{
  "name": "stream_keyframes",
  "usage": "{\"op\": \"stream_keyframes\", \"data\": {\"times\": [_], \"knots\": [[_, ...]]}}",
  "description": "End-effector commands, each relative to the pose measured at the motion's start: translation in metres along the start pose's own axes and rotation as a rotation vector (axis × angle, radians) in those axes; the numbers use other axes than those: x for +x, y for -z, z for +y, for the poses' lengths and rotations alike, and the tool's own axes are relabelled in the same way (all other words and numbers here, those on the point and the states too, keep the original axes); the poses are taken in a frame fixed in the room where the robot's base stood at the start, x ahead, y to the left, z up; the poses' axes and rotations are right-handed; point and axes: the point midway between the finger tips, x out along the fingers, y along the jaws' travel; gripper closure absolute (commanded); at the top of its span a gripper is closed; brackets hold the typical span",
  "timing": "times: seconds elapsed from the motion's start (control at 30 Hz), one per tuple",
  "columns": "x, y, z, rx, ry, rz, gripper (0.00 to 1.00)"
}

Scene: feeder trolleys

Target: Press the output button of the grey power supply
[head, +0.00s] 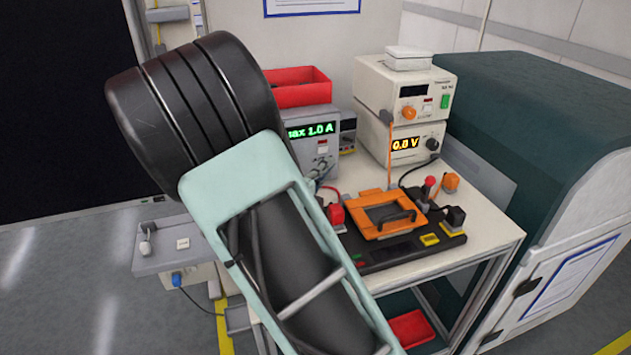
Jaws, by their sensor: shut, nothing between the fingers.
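The grey power supply (332,128) stands on the trolley top, left of the cream units in the head view. Its green display (311,130) reads "...ax 1.0 A", with its left end covered by my arm. A small pale button or label with a red mark (322,148) sits below the display, above small knobs (321,164). I cannot tell which control is the output button. My arm covers the left part of its front. My gripper is not visible; I cannot see whether anything touches the supply.
A red bin (298,86) sits on or behind the grey supply. An orange-framed fixture (385,214) with leads occupies the trolley top. A dark green cabinet (535,110) stands close on the right.

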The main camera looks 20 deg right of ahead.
Motion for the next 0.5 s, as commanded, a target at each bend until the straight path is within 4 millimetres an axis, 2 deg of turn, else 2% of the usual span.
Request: {"op": "stream_keyframes", "data": {"times": [0.03,0.2,0.5], "knots": [[0.005,-0.008,0.001,0.003,0.002,-0.001,1.0],[0.019,-0.022,0.0,0.001,0.001,-0.001,1.0],[0.025,-0.028,0.0,0.001,0.0,-0.001,1.0]]}}
